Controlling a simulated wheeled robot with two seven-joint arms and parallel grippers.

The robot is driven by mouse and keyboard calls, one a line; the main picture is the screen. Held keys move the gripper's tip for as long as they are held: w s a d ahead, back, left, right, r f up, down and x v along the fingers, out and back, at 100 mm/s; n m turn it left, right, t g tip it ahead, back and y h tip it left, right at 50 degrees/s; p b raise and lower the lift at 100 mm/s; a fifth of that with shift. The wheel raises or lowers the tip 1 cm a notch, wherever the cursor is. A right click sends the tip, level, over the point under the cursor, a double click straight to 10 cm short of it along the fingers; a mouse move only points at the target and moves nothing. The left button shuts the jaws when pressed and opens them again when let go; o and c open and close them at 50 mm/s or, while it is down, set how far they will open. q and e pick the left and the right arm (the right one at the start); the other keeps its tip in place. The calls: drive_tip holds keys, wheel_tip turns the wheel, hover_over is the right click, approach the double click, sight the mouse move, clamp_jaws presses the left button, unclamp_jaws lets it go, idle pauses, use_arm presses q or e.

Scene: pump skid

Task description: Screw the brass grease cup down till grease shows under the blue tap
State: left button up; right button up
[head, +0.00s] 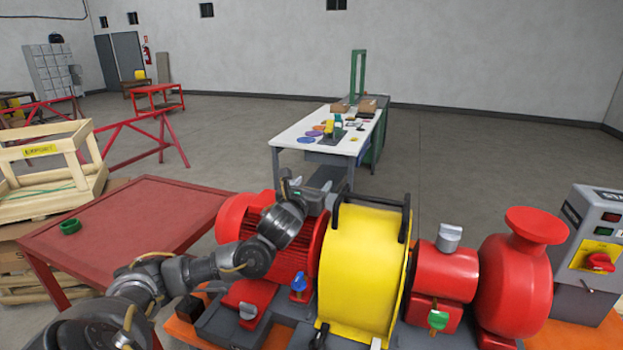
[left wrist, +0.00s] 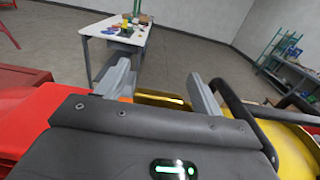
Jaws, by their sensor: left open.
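The blue tap (head: 298,283) hangs low at the right end of the red motor (head: 288,243), beside the yellow guard (head: 362,262). I cannot make out the brass grease cup in either view; my left gripper and arm cover part of the motor top. My left gripper (head: 304,188) is above the motor, close to the guard's left edge. In the left wrist view its two grey fingers (left wrist: 163,88) stand apart with nothing seen held between them. No grease can be made out under the blue tap. My right gripper is not in view.
The guard has black handles (head: 372,198). Right of it are a red housing (head: 445,273) with a grey cap (head: 449,237) and green tap (head: 438,320), a red pump (head: 514,285) and a grey switch box (head: 597,235). A red table (head: 150,215) stands left.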

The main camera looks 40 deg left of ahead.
use_arm(q)
drive_tip(key=shift+w, duration=0.1)
drive_tip(key=c, duration=1)
drive_tip(key=shift+r+m+h, duration=0.1)
drive_tip(key=shift+m+h, duration=0.2)
drive_tip(key=shift+h, duration=0.1)
